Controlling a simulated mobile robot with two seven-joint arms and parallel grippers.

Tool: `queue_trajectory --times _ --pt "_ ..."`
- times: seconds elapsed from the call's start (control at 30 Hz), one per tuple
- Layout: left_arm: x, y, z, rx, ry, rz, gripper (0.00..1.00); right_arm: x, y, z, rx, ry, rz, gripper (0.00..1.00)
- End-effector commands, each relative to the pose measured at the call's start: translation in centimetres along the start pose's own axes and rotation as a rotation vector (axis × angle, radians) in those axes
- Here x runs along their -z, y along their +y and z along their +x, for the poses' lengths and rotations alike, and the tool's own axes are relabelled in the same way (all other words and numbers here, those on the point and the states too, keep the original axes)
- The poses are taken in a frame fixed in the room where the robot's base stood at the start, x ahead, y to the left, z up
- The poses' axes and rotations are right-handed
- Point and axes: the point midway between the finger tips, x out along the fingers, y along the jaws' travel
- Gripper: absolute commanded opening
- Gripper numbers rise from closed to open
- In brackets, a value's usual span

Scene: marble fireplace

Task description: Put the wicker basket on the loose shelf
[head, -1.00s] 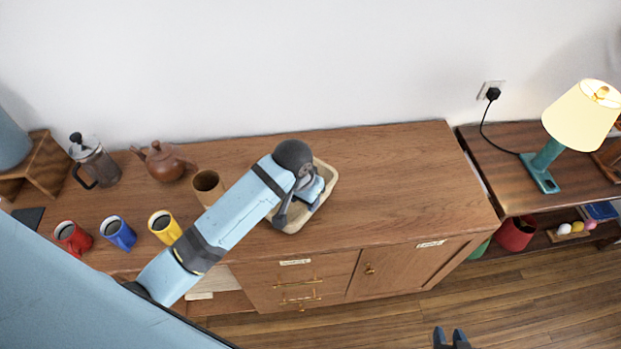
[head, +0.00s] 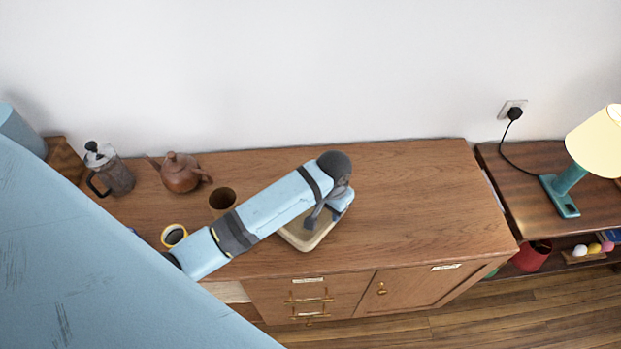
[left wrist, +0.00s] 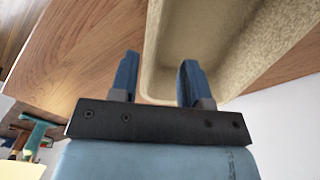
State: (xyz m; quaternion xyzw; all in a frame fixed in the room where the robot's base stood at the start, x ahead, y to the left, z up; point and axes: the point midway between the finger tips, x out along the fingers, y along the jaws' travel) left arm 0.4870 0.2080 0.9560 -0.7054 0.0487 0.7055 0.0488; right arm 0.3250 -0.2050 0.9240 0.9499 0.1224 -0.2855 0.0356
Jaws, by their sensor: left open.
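A shallow tan, rounded rectangular vessel, which I take for the wicker basket (head: 299,239), rests on the wooden sideboard. My left arm partly covers it. Its pale inside and rim fill the upper part of the left wrist view (left wrist: 205,38). My left gripper (head: 326,214) is open over the basket. In the left wrist view the fingers (left wrist: 157,75) appear on either side of the basket's near corner, with nothing clamped; whether they touch it I cannot tell. My right gripper is out of view. I cannot identify the loose shelf for certain.
A brown teapot (head: 181,175), a French press (head: 110,172), a wooden cup (head: 222,200) and a yellow mug (head: 173,236) stand left on the sideboard (head: 430,205). Its right half is bare. A lamp (head: 566,185) stands on the lower table at right.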

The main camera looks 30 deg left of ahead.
Motion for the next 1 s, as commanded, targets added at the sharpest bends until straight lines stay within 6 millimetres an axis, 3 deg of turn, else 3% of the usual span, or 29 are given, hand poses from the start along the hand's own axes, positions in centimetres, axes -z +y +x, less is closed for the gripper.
queue_trajectory --times 0.17,0.5,0.73,0.77,0.93,1.0 --pt "0.0 0.2 1.1 -0.001 -0.002 0.0 0.43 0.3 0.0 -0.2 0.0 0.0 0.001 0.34" --pt "0.2 0.8 5.5 0.0 -0.001 0.001 0.43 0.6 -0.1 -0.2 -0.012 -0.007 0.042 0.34" --pt "0.2 0.8 5.7 0.0 0.0 0.001 0.43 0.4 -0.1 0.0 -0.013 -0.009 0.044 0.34" --pt "0.2 0.8 5.7 0.0 0.0 0.001 0.41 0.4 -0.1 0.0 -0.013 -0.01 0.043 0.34" --pt "0.2 0.8 5.7 0.0 0.0 0.001 0.01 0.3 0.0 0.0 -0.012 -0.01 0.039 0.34" --pt "0.2 0.8 5.7 -0.001 0.0 0.001 0.0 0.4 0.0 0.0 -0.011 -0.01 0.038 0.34"
